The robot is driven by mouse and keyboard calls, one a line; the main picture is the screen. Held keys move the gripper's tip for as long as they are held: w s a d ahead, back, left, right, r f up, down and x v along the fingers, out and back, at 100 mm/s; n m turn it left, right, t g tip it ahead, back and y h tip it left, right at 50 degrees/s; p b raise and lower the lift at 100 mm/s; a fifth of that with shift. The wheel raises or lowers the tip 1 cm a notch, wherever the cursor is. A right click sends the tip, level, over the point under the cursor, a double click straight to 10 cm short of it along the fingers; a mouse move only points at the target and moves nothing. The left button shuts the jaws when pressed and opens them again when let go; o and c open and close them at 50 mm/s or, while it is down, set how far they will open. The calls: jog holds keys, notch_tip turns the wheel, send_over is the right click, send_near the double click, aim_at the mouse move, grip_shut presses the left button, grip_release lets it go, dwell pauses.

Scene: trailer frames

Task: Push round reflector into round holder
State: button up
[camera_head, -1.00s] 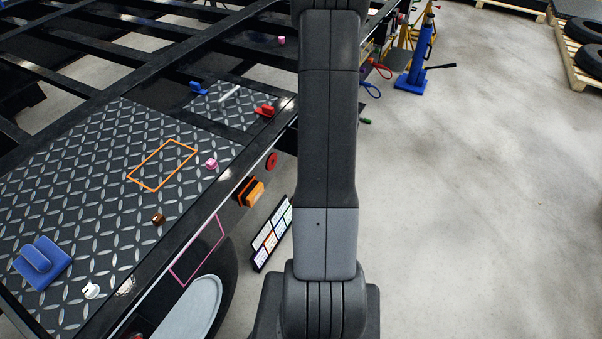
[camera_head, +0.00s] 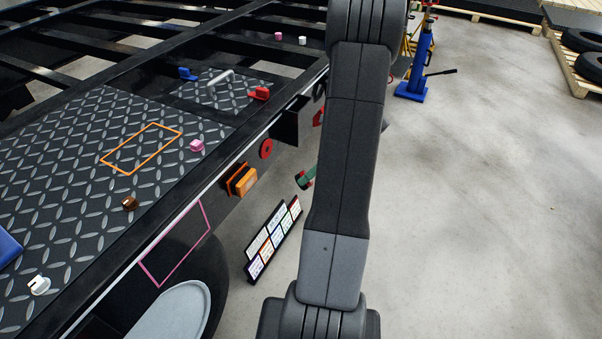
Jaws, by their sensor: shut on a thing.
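A round red part with a dark centre (camera_head: 266,149) sits upright on the side of the black trailer frame, left of my arm. It looks like the round holder, but I cannot tell whether anything is in it. A small green piece with a red and dark end (camera_head: 305,178) shows at the left edge of my arm, apart from the red round part and to its lower right. I cannot tell for sure that it is the round reflector. My gripper is hidden behind my own arm, so its fingers and their hold do not show.
An orange lamp (camera_head: 241,180) is on the trailer side, left of the round part. A dark plate (camera_head: 284,125) is to its right. A label board (camera_head: 273,240) leans below. A blue jack (camera_head: 415,70) stands at the back. The floor (camera_head: 480,200) at right is clear.

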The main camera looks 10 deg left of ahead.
aim_at(267, 149)
jog(key=m+t+y+b, duration=0.1)
jog(key=a+m+t+y+b, duration=0.1)
jog(key=m+t+y, duration=0.1)
jog(key=shift+a+f+m+y+b, duration=0.2)
jog(key=shift+f+m+y+b, duration=0.1)
jog(key=shift+b, duration=0.1)
jog(key=shift+w+a+r+m+t+y+b, duration=0.2)
jog(key=shift+w+r+m+t+y+b, duration=0.15)
jog(key=shift+r+m+t+y+b, duration=0.5)
jog(key=shift+w+a+r+m+t+y+b, duration=0.15)
jog(key=shift+w+r+m+t+y+b, duration=0.35)
jog(key=shift+t+b, duration=0.65)
jog(key=shift+w+a+r+m+t+y+b, duration=0.2)
jog(key=shift+r+m+t+y+b, duration=0.35)
jog(key=shift+m+t, duration=0.55)
jog(key=shift+a+n, duration=0.1)
jog(key=shift+n, duration=0.15)
jog(key=shift+w+r+b+x, duration=0.15)
jog(key=shift+b+x, duration=0.4)
jog(key=shift+x, duration=0.8)
jog(key=shift+w+r+b+x, duration=0.15)
jog(key=shift+b+x, duration=0.4)
jog(key=shift+x, duration=0.85)
jog(key=shift+f, duration=0.15)
jog(key=shift+w+p, duration=0.1)
jog(key=shift+p, duration=1.4)
jog(key=shift+w+a, duration=0.15)
jog(key=shift+a, duration=0.3)
